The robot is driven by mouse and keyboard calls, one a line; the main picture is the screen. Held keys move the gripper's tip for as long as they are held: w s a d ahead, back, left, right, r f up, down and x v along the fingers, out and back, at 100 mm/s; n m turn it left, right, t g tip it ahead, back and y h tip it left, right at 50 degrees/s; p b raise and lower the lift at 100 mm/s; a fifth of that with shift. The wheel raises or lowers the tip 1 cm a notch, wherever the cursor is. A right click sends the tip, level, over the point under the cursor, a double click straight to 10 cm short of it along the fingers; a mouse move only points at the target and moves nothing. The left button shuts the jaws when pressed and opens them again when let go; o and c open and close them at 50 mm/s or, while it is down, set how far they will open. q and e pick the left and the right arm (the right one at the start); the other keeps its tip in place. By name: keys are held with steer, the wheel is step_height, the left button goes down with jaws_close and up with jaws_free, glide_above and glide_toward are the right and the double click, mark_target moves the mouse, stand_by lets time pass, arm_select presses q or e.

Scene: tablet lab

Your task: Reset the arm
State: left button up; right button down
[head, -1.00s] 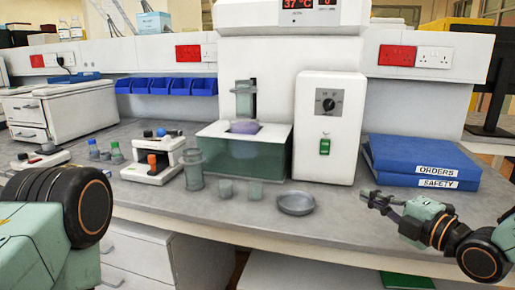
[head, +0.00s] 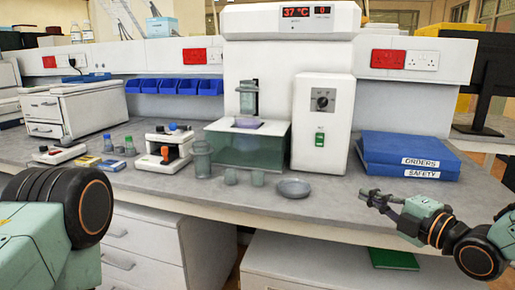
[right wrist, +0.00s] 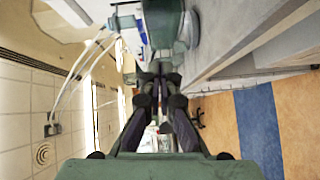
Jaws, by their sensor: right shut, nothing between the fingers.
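My right gripper (head: 372,198) comes in from the right in the head view. It is shut and empty, in front of the bench's (head: 330,205) front edge, below the blue binders. It also shows in the right wrist view (right wrist: 160,72), with its fingers together. My left arm fills the lower left of the head view, but its gripper is outside the picture.
A white machine with a glass tank (head: 245,145) stands on the bench. In front are a metal dish (head: 294,188) and small beakers (head: 257,179). Blue binders (head: 410,155) lie at the right. A white cabinet (head: 75,108) stands at the left. The floor in front is partly visible.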

steer(key=s+f+m+g+h, duration=0.2)
steer(key=s+f+m, duration=0.2)
steer(key=f+m, duration=0.35)
steer(key=s+a+f+m+g+h, duration=0.1)
steer(key=s+f+m+g+h, duration=0.2)
steer(key=f+m, duration=0.4)
steer(key=s+f+m+g+h, duration=0.1)
steer(key=s+f+m+g, duration=0.1)
steer(key=s+f+m, duration=0.5)
steer(key=s+f+g, duration=0.2)
steer(key=s+f, duration=0.3)
steer(key=s, duration=0.3)
steer(key=s+f+m+g+h, duration=0.1)
steer(key=s+f+g, duration=0.2)
steer(key=s, duration=0.6)
steer(key=s+f+g+h, duration=0.1)
steer(key=s+f+g, duration=0.2)
steer(key=s+f, duration=0.3)
steer(key=shift+s+a+f, duration=0.3)
steer(key=shift+s+a, duration=0.05)
steer(key=shift+s, duration=0.85)
